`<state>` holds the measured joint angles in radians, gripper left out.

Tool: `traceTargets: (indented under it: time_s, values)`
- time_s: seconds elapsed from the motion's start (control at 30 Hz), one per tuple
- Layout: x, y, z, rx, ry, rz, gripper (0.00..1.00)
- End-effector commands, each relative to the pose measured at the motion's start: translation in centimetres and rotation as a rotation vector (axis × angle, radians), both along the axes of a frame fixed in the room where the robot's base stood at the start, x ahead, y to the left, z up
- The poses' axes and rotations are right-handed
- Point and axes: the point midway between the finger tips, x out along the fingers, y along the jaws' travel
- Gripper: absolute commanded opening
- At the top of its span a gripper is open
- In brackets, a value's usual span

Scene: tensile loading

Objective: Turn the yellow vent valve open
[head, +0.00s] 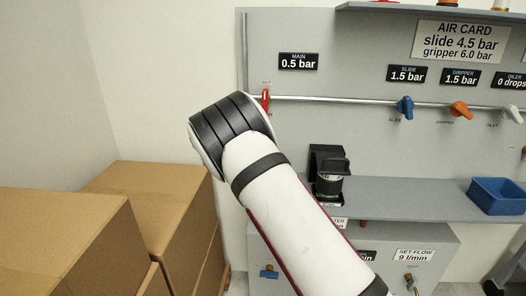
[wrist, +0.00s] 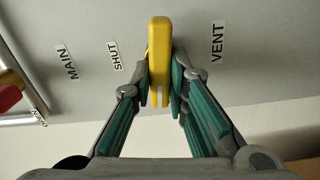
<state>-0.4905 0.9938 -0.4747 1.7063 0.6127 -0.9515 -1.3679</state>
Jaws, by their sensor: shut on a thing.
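The yellow vent valve handle (wrist: 159,50) is in the middle of the wrist view, standing out from the grey panel. It lies between a SHUT label (wrist: 115,56) on its left and a VENT label (wrist: 217,41) on its right, and points along neither label clearly. My gripper (wrist: 161,85) is shut on the handle, with a green-padded finger against each side. In the head view my white arm hides the gripper and the yellow valve.
A red handle (wrist: 10,97) on a pipe is at the left of the wrist view; a red main valve (head: 265,100) shows in the head view. Blue (head: 405,107) and orange (head: 460,109) valves sit further right. Cardboard boxes (head: 70,235) stand at left, below my arm.

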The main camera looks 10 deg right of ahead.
Motion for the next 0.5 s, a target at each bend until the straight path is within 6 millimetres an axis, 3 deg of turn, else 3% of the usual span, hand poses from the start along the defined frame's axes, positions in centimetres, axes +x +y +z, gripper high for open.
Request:
traceTargets:
  time_s: [0.5]
  values:
    - [-0.05,-0.04,-0.25,-0.149,0.051,-0.001,0.00]
